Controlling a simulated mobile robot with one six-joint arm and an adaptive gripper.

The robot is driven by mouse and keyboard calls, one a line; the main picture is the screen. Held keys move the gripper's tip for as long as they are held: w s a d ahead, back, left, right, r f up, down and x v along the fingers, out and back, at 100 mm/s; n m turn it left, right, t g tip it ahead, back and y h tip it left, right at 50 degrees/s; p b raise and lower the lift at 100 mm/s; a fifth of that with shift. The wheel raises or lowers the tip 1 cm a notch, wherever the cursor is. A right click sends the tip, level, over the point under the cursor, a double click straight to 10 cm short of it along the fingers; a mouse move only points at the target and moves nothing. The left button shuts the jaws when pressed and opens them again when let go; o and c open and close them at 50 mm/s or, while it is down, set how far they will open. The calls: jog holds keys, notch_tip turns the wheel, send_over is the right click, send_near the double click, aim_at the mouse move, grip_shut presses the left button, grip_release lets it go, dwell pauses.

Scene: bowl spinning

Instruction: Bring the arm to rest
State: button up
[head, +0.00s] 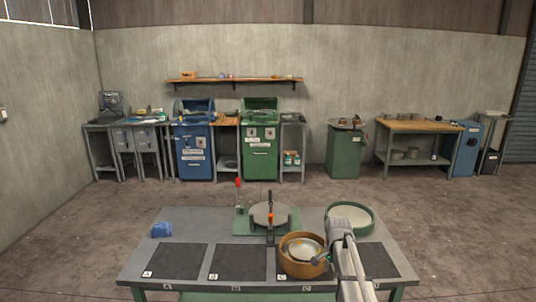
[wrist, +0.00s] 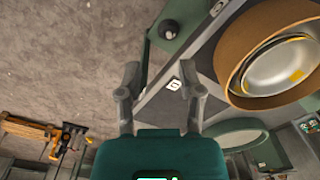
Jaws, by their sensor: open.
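My gripper (wrist: 163,78) is open in the wrist view, with its two grey fingers apart and nothing between them. In the head view my arm reaches in from the lower right, and its end is close to the right side of a brown round container (head: 287,268). The container stands on the front part of the table (head: 190,225) and holds a shallow metal bowl (head: 305,248). The container also shows at the upper right of the wrist view (wrist: 232,65), with the metal bowl (wrist: 285,68) inside, apart from the fingers.
A green round tub (head: 374,222) with a pale inside stands at the table's back right. A grey disc (head: 260,213) sits on a green base at the back middle. A crumpled blue cloth (head: 161,229) lies at left. Dark lettered mats (head: 176,260) line the front.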

jog(key=s+a+f+n+b, duration=0.2)
jog(key=s+n, duration=0.3)
jog(key=s, duration=0.6)
jog(key=s+a+f+n+b, duration=0.3)
jog(key=s+n, duration=0.2)
jog(key=s, duration=0.6)
jog(key=shift+a+f+n, duration=0.2)
jog(key=shift+n, duration=0.2)
jog(key=shift+s, duration=0.25)
